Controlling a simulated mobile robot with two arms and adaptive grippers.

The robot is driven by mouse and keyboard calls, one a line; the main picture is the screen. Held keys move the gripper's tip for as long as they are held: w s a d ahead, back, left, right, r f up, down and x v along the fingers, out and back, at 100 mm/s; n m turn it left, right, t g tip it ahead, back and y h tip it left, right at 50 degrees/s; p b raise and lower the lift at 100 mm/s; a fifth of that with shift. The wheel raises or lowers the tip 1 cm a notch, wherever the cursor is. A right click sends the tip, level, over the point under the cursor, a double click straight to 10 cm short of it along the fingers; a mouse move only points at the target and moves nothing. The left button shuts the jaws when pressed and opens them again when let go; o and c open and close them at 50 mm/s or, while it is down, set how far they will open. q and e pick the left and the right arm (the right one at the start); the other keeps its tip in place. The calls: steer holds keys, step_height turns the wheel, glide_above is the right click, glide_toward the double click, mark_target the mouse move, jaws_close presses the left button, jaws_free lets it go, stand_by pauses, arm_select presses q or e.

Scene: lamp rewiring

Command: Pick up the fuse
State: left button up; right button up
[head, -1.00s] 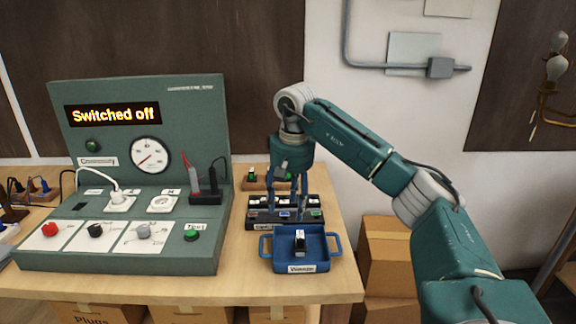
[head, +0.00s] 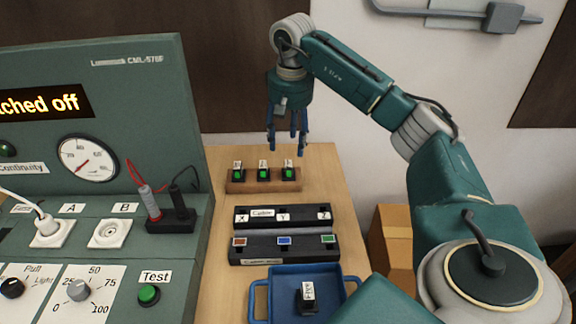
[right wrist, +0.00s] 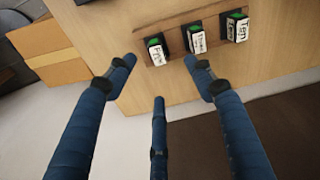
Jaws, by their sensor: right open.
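Three black fuses with green parts and white labels stand in a row in a wooden rack: left fuse (head: 238,172), middle fuse (head: 263,171) and right fuse (head: 288,171). The wrist view also shows them: one (right wrist: 156,48), the middle one (right wrist: 197,38) and another (right wrist: 236,27). Another black piece with a white label (head: 307,299) lies in a blue tray; I cannot tell whether it is a fuse. My right gripper (head: 287,147) is open and empty, fingers downward, above and near the rack. It also shows in the wrist view (right wrist: 160,70), apart from the fuses.
The wooden rack (head: 236,187) is near the table's back edge. A black block with coloured squares (head: 262,255) and the blue tray (head: 258,303) lie in front. A green test panel (head: 120,130) reading "Switched off" earlier stands left. Cardboard boxes (head: 392,240) are right of the table.

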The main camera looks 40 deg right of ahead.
mark_target(289, 164)
step_height(289, 164, down, 3)
steer(key=shift+s+a+f, duration=0.1)
steer(key=shift+f, duration=0.05)
steer(key=shift+f+p, duration=0.3)
steer(key=shift+f, duration=0.4)
step_height(289, 164, down, 4)
steer(key=shift+r+p, duration=0.25)
steer(key=shift+p, duration=0.3)
steer(key=shift+w+f, duration=0.2)
steer(key=shift+f, duration=0.3)
arm_select(q)
steer(key=shift+r, duration=0.9)
arm_select(e)
steer(key=shift+r, duration=0.1)
steer(key=c, duration=1.2)
